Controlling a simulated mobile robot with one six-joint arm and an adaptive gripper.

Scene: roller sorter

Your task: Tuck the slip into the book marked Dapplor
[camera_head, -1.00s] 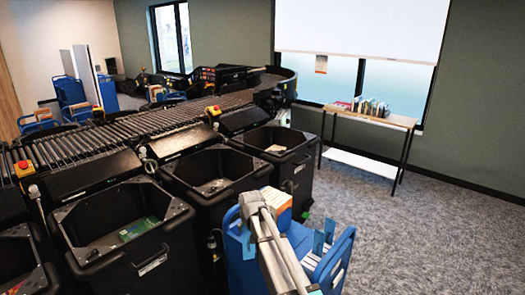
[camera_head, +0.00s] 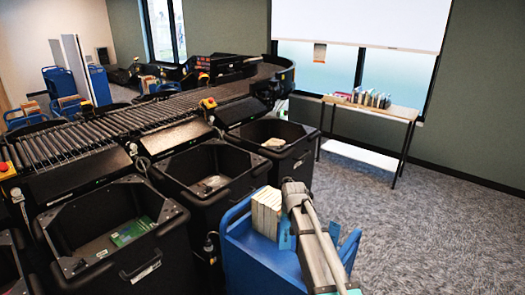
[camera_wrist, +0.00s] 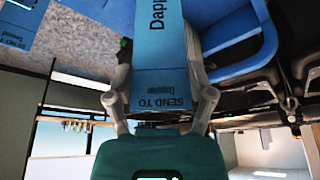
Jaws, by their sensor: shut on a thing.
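My gripper (camera_wrist: 158,78) is shut on a blue paper slip (camera_wrist: 157,50), which lies between its fingers in the wrist view. The slip bears the words "SEND TO" and "Dappl…", cut off at the top edge. Another blue piece with small print (camera_wrist: 22,4) shows at the top left corner of the wrist view. In the head view my arm reaches over a blue cart, and the gripper's jaws cannot be made out. I cannot identify the book marked Dapplor: no book title is readable in either view.
The blue cart (camera_head: 237,262) holds several pale-edged books (camera_head: 266,210). Black bins (camera_head: 175,245) line the roller conveyor (camera_head: 125,118) on the left. A table (camera_head: 398,110) by the window carries several books (camera_head: 362,97). Carpet at right is clear.

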